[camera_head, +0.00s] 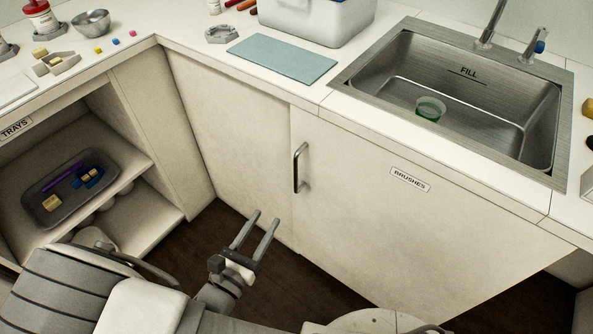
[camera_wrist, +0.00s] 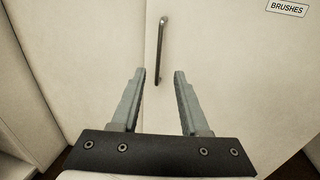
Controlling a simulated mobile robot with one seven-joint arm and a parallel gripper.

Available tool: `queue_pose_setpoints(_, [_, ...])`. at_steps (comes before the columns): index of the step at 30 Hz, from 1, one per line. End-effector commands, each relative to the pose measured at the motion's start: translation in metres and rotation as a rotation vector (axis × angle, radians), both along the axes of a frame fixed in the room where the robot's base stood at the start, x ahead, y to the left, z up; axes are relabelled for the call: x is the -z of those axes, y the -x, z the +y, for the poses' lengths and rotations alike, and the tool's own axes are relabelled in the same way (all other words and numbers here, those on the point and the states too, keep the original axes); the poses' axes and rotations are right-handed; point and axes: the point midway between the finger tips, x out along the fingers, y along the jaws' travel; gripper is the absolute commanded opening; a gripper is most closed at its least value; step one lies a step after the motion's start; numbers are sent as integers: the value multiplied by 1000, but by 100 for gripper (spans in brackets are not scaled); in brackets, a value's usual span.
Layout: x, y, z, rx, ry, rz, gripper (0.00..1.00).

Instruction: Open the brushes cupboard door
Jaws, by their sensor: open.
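The brushes cupboard door (camera_head: 400,225) is a cream panel under the sink, labelled BRUSHES (camera_head: 410,179), and looks closed. Its metal bar handle (camera_head: 300,167) stands upright near the door's left edge. My gripper (camera_head: 262,218) is open and empty, below and to the left of the handle in the head view. In the wrist view my gripper (camera_wrist: 158,72) has its two fingers apart, with the handle (camera_wrist: 161,50) ahead of and above the gap between them. The fingers do not touch the handle. The BRUSHES label (camera_wrist: 287,8) shows at the upper right.
A plain cream panel (camera_head: 235,140) lies left of the door. An open shelf labelled TRAYS holds a dark tray (camera_head: 40,208) at the left. Dark floor shows below.

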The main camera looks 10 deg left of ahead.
Motion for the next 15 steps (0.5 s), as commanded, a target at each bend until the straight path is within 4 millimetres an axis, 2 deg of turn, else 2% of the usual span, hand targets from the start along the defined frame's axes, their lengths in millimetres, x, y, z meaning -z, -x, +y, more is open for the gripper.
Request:
queue_pose_setpoints(5, [1,-16,-3,-2,2,-4,45])
queue_pose_setpoints(15, [2,-87,-18,2,2,-4,45])
